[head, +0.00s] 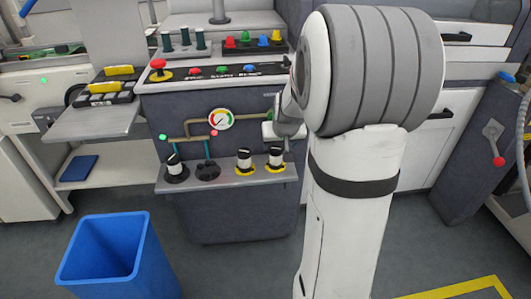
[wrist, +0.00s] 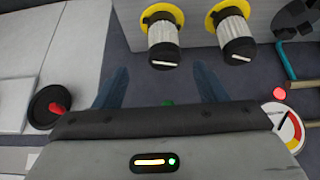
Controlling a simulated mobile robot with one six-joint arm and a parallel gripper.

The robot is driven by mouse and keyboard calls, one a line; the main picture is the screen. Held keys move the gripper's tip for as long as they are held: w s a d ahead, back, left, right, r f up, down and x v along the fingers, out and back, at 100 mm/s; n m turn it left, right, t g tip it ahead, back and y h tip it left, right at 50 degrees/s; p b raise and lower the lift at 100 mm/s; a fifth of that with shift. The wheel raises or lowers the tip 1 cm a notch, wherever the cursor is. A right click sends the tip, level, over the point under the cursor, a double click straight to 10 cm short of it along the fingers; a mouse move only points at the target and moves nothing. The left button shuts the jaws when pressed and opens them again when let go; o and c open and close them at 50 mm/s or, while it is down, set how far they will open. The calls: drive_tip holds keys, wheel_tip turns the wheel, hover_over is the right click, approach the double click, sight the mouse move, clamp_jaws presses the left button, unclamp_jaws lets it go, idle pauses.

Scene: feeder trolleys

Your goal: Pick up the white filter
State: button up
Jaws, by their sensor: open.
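Two white ribbed filters with black caps stand side by side in yellow ring seats on the machine's low ledge. The right one (head: 276,157) and its neighbour (head: 244,160) show in the head view. In the wrist view, which looks turned round, they are the left filter (wrist: 164,34) and the right filter (wrist: 234,27). My gripper (wrist: 158,80) is open, with blue fingers spread and nothing between them. The left filter stands just beyond the gap, apart from the fingers. In the head view my gripper is mostly hidden by my arm.
Another white filter (head: 173,160) stands in a black seat, beside a black fitting (head: 207,170) under a teal pipe. A round gauge (head: 221,120) and brown pipe (head: 195,123) are above the ledge. A blue bin (head: 105,250) stands on the floor at left.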

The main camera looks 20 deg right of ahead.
sight(276, 150)
drive_tip(key=x, duration=0.2)
drive_tip(key=b+x, duration=0.1)
drive_tip(key=x, duration=0.1)
drive_tip(key=b+x, duration=0.1)
drive_tip(key=x, duration=0.1)
drive_tip(key=shift+a+f, duration=0.3)
drive_tip(key=shift+w+d+f, duration=0.1)
drive_tip(key=shift+w+f, duration=0.25)
drive_tip(key=shift+f, duration=0.05)
drive_tip(key=shift+r, duration=0.1)
drive_tip(key=shift+c, duration=0.2)
drive_tip(key=c, duration=1)
